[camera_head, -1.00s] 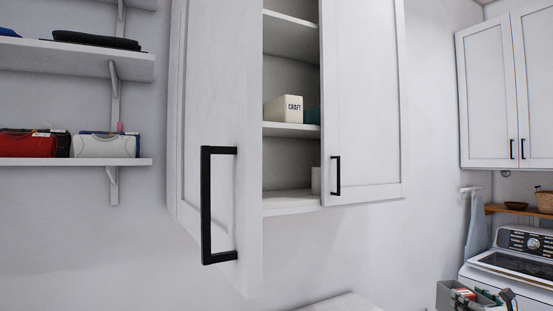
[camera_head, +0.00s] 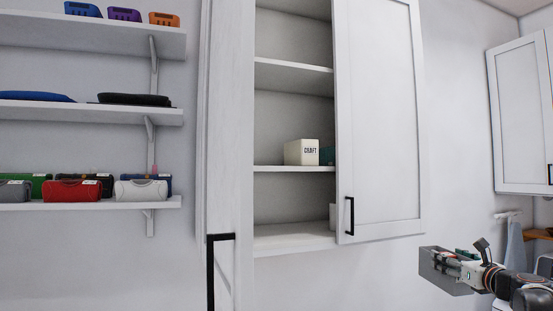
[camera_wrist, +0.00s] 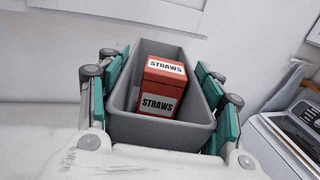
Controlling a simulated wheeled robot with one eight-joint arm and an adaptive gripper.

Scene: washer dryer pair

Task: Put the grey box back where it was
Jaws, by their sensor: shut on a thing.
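The grey box (camera_wrist: 158,130) is an open-topped bin held between the green-padded fingers of my gripper (camera_wrist: 166,100) in the wrist view. A red box labelled STRAWS (camera_wrist: 164,88) stands inside it. In the head view the grey box (camera_head: 437,268) is at the lower right, in front of my gripper (camera_head: 462,266), to the right of and below the open wall cabinet. The cabinet's left door (camera_head: 222,130) stands open towards me. A cream CRAFT box (camera_head: 301,152) and a teal item (camera_head: 327,155) sit on a cabinet shelf (camera_head: 280,169).
Wall shelves (camera_head: 90,113) at the left hold several coloured items. The cabinet's right door (camera_head: 380,120) covers part of its inside. The bottom compartment (camera_head: 285,239) has bare room at the left and a pale item (camera_head: 332,216) at the right.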

